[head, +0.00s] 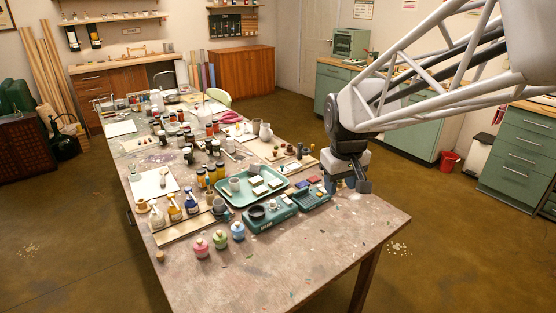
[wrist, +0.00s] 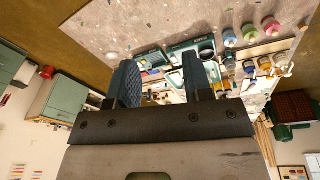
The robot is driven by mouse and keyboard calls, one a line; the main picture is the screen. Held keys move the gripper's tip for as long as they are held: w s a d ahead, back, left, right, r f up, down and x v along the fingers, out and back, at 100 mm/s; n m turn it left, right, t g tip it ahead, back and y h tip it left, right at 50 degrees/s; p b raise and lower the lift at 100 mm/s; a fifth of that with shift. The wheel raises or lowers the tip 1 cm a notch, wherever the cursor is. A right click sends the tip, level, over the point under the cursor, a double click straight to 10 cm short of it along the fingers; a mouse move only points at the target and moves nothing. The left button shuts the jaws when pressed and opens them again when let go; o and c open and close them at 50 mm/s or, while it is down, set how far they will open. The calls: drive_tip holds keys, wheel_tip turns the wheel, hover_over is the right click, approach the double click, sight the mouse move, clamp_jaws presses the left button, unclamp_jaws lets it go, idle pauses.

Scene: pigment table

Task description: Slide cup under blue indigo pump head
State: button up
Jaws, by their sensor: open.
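Pump bottles stand in a row on a wooden board at the table's left front. The blue indigo pump bottle (head: 191,205) is the rightmost, beside a yellow one (head: 174,212) and a pale one (head: 157,219). A small grey cup (head: 219,205) stands at the board's right end, a little right of the blue bottle and apart from it. The bottles look small and partly unclear in the wrist view. My gripper (head: 349,184) is open and empty above the table's right side, well away from the cup. Its two fingers also show in the wrist view (wrist: 160,82).
Pink (head: 201,248), green (head: 220,240) and blue (head: 238,232) lidded jars stand in front of the board. A teal box (head: 265,222) stands right of the cup. The table's front right is mostly clear.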

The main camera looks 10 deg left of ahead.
drive_tip(key=w+a+f+n, duration=0.2)
drive_tip(key=w+a+f, duration=0.2)
drive_tip(key=w+a, duration=0.55)
drive_tip(key=n+g, duration=0.1)
drive_tip(key=n, duration=0.5)
hover_over(226, 213)
drive_tip(key=f, duration=2)
drive_tip(key=shift+s+d, duration=0.1)
drive_tip(key=shift+s, duration=0.15)
drive_tip(key=shift+a+f+n, duration=0.25)
drive_tip(key=shift+f+n, duration=0.05)
drive_tip(key=shift+f, duration=0.15)
drive_tip(key=shift+w+d+f, duration=0.1)
drive_tip(key=shift+w+f, duration=0.05)
drive_tip(key=shift+f, duration=1.75)
drive_tip(key=shift+w+f, duration=0.15)
drive_tip(key=shift+f, duration=1.7)
clamp_jaws()
